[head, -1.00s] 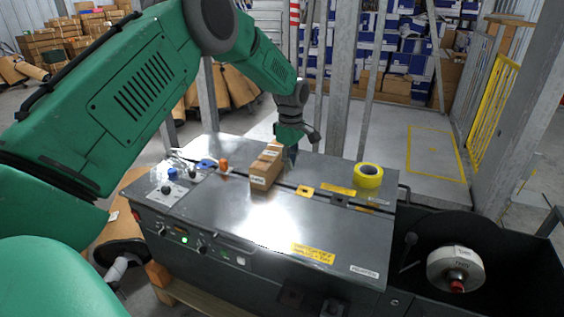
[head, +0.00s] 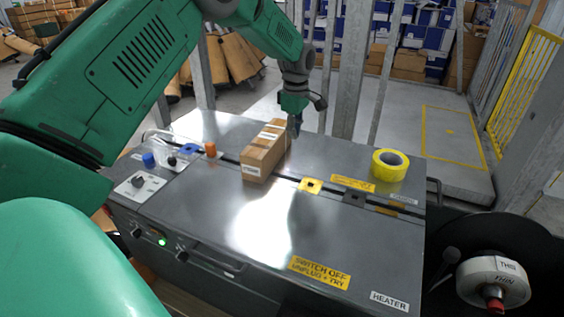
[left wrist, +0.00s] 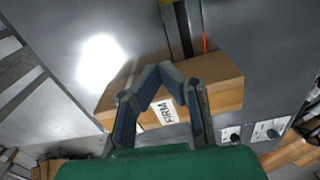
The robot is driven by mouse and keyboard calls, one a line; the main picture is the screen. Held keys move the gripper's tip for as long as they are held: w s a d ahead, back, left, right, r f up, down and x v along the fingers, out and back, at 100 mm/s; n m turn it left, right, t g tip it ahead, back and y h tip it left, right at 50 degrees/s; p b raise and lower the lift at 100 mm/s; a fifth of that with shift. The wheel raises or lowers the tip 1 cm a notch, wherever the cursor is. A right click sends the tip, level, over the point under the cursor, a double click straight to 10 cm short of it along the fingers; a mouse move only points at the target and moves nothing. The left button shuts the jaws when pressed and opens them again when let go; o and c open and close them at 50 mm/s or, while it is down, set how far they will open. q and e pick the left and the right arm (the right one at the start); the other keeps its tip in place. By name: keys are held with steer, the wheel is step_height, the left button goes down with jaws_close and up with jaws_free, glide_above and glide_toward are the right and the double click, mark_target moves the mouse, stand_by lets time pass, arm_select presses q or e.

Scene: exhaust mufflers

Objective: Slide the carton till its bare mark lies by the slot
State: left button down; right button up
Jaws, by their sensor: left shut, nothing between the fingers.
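The brown carton (head: 264,153) stands on the grey machine top (head: 190,205), by the dark slot (head: 231,159) that runs across it. White labels show on its top and near end. My left gripper (head: 295,130) is at the carton's far right side, shut and empty; I cannot tell whether it touches. In the left wrist view its fingers (left wrist: 160,70) come together in front of the carton (left wrist: 224,82), with the label "FIRM" partly between them. The slot (left wrist: 182,28) shows beyond. I cannot make out the bare mark. My right gripper is not in view.
An orange knob (head: 210,149) and a blue plate (head: 188,148) lie left of the carton. A yellow plate with a hole (head: 311,185) and a black plate (head: 354,196) lie right along the slot. A yellow tape roll (head: 390,164) sits farther right.

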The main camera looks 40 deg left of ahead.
mark_target(276, 156)
arm_select(q)
steer(key=f+b, duration=0.1)
steer(key=f, duration=0.2)
steer(key=f+b, duration=0.1)
steer(key=f, duration=0.7)
steer(key=shift+w+a+b, duration=0.2)
steer(key=shift+a+b, duration=0.2)
steer(key=shift+s+a, duration=0.2)
steer(key=shift+a, duration=0.75)
steer(key=shift+s+a+r+b, duration=0.2)
steer(key=shift+a+b, duration=0.1)
steer(key=shift+a, duration=0.3)
steer(key=shift+a+f, duration=0.15)
steer(key=shift+a, duration=0.1)
steer(key=shift+s+a+r+p, duration=0.1)
steer(key=shift+s+a+p, duration=0.05)
steer(key=shift+a+p, duration=0.35)
steer(key=shift+s+a+r+p, duration=0.1)
steer(key=shift+a+p, duration=0.3)
steer(key=shift+a, duration=0.05)
steer(key=shift+a+f, duration=0.1)
steer(key=shift+f, duration=0.1)
